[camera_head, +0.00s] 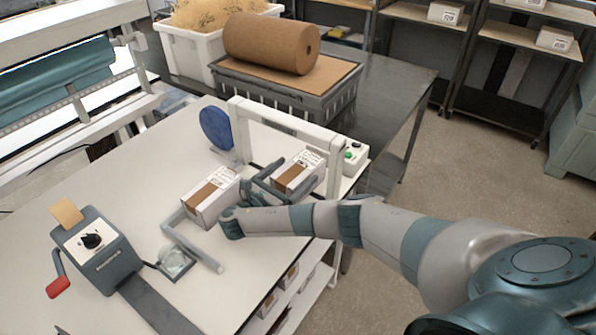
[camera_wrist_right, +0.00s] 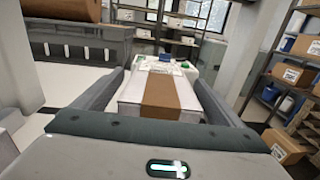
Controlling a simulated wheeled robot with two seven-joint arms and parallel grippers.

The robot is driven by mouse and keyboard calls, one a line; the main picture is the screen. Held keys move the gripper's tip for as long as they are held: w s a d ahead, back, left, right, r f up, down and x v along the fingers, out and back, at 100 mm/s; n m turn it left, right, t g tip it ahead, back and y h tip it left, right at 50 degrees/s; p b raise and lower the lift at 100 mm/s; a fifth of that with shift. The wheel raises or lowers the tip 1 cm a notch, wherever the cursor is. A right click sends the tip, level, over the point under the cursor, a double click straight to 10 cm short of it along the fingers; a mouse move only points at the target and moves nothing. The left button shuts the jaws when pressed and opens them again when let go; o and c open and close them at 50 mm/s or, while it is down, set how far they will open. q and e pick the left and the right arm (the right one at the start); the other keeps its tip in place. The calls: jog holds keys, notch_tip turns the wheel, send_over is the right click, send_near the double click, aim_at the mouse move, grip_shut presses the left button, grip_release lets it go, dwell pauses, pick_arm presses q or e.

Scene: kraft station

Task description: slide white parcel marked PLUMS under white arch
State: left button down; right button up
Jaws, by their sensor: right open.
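The white arch (camera_head: 285,124) stands on the white table near its far right corner. A white parcel with a brown tape band (camera_head: 298,173) lies at the arch opening; how far it is under the crossbar is hard to tell. Its lettering is too small to read. My right gripper (camera_head: 303,171) is open, with one finger along each side of this parcel. The wrist view shows the parcel (camera_wrist_right: 160,92) between the fingers (camera_wrist_right: 160,79). A second white taped parcel (camera_head: 210,198) lies left of the gripper; its label is also unreadable. My left gripper is out of view.
A grey L-shaped bar (camera_head: 192,246) lies before the second parcel. A blue disc (camera_head: 216,128) stands left of the arch, and a button box (camera_head: 355,154) sits by its right post. A grey dispenser (camera_head: 98,252) is at left. Beyond are a crate (camera_head: 290,92) and brown roll (camera_head: 270,43).

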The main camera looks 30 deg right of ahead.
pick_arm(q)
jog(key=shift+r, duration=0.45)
pick_arm(e)
jog(key=shift+x, duration=1.2)
jog(key=c, duration=1.5)
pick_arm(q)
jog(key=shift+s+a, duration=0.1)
